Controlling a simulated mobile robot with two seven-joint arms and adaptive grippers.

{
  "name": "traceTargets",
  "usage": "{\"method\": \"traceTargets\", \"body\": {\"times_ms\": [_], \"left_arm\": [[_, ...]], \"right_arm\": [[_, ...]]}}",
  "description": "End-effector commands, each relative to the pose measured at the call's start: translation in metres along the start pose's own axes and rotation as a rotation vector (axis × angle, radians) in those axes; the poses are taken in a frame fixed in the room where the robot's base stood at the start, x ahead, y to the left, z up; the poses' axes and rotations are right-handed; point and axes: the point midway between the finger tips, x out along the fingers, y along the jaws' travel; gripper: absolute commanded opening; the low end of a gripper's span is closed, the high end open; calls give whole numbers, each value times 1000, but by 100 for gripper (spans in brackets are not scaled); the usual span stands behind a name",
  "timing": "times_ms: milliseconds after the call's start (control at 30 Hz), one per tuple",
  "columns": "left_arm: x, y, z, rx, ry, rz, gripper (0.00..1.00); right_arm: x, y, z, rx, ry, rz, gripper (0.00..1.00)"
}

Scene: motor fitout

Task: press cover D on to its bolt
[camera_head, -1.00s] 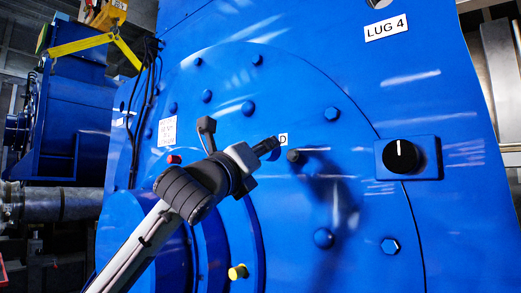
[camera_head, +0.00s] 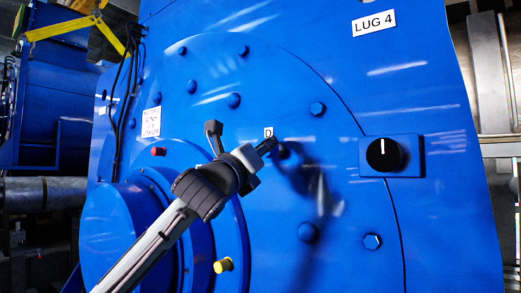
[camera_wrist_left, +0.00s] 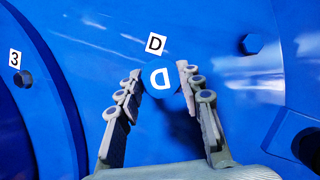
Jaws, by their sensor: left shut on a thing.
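Cover D (camera_wrist_left: 160,79) is a blue cap with a white letter D, held between the fingertips of my left gripper (camera_wrist_left: 158,76) in the left wrist view. In the head view the cover (camera_head: 283,151) shows at the tip of my left gripper (camera_head: 271,146), against the blue motor face. The white D label (camera_wrist_left: 156,44) is just above the cover; it also shows in the head view (camera_head: 268,132). The bolt for cover D is hidden behind the cover. I cannot tell how far the cover is on it. My right gripper is not in view.
A black knob on a blue box (camera_head: 385,155) stands out to the right. Several blue bolt heads (camera_head: 317,109) dot the face. A yellow plug (camera_head: 223,266) sits below and a red one (camera_head: 158,152) to the left. A dark bolt (camera_wrist_left: 23,78) is by label 3.

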Motion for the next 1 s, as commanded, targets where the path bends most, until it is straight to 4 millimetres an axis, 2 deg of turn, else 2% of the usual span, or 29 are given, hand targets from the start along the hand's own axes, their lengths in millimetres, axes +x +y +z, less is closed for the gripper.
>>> {"method": "traceTargets", "body": {"times_ms": [1000], "left_arm": [[0, 0, 0, 0, 0, 0, 21]], "right_arm": [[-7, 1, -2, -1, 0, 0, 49]]}}
